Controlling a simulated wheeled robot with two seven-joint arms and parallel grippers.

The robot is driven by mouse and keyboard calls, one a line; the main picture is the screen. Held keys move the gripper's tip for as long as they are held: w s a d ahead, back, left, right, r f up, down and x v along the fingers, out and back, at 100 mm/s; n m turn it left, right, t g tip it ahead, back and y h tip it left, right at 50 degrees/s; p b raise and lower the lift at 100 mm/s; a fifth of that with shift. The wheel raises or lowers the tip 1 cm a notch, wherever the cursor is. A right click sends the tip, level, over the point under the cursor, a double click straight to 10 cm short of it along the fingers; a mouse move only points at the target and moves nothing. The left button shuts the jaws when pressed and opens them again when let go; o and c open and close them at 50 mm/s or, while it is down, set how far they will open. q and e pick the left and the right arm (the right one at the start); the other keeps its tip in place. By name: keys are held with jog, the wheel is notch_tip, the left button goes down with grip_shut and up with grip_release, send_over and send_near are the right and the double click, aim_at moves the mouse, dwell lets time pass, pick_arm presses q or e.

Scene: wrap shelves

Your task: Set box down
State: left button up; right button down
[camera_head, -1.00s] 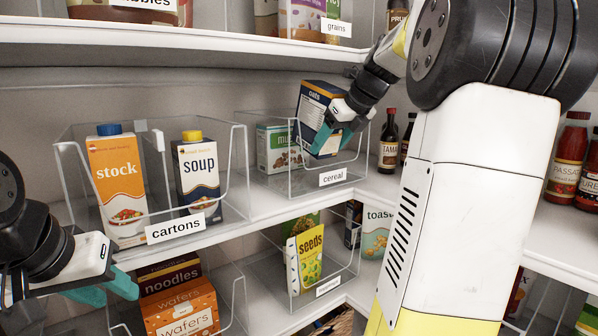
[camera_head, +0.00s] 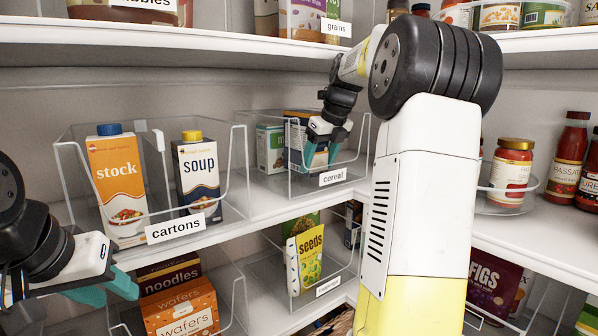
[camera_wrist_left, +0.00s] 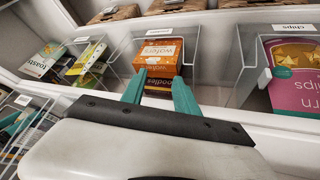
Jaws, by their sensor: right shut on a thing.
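The dark blue oats box (camera_head: 295,140) stands about upright inside the clear bin labelled cereal (camera_head: 346,177), beside a green box (camera_head: 270,148). My right gripper (camera_head: 321,153) reaches down over the oats box with its teal fingers shut on it. The fingers and the bin wall hide part of the box, so I cannot tell whether its base touches the bin floor. My left gripper (camera_head: 106,290) is at the lower left, empty, with its fingers apart. Its fingers also show in the left wrist view (camera_wrist_left: 158,92), below a wafers box.
The cartons bin (camera_head: 143,240) holds a stock carton (camera_head: 117,185) and a soup carton (camera_head: 196,175). Below are a wafers box (camera_head: 180,308) and a seeds bag (camera_head: 308,258). The upper shelf edge (camera_head: 200,40) runs above. Jars (camera_head: 512,165) stand at right.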

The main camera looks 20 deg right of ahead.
aim_at(326, 147)
jog(key=shift+f, duration=1.35)
jog(key=shift+c, duration=1.6)
grip_release()
jog(key=shift+f, duration=0.15)
jog(key=v, duration=0.7)
jog(key=shift+r, duration=0.4)
